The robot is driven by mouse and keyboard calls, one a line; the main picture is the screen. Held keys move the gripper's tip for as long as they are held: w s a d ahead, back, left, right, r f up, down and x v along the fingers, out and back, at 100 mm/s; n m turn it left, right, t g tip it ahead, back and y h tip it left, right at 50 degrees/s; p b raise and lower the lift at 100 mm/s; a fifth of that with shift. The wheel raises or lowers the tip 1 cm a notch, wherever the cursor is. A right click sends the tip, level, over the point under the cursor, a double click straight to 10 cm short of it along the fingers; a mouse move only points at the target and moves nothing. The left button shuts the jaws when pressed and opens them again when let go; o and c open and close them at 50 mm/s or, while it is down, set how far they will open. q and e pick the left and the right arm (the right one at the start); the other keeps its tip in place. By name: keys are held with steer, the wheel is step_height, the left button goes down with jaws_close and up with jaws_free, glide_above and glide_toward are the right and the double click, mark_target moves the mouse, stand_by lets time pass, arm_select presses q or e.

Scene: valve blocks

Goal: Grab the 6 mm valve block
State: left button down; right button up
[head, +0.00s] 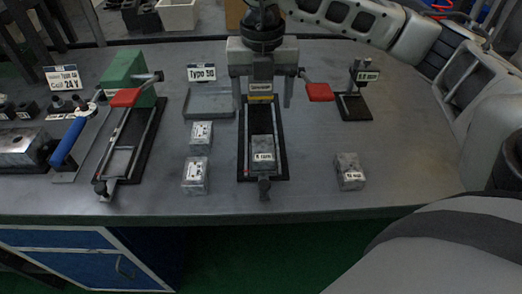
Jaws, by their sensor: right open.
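A grey metal block (263,150) sits in the black-based middle fixture (281,165). Its small white label ends in "mm" and looks like 6 mm, but it is too small to read surely. My right gripper (262,104) points down above the back part of this fixture, behind the block. Its two fingers are spread, with nothing held between them. Other labelled grey blocks stand on the table: one (200,140) left of the fixture, one (194,183) in front of it, and one (350,178) to the right. My left gripper is not in view.
A red-handled clamp (320,92) sticks out right of my right gripper. A small stand (351,107) with a label is farther right. A grey tray (209,114) lies behind the left blocks. Another fixture with a green box (127,72) stands left. The front table strip is clear.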

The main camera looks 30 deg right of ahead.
glide_above(263, 147)
step_height(263, 147, down, 8)
steer(key=shift+s+a, duration=0.1)
steer(key=shift+a, duration=0.05)
steer(key=shift+f+p, duration=0.7)
steer(key=shift+f, duration=1.9)
steer(key=c, duration=1.3)
steer(key=shift+r, duration=0.2)
steer(key=shift+c, duration=0.9)
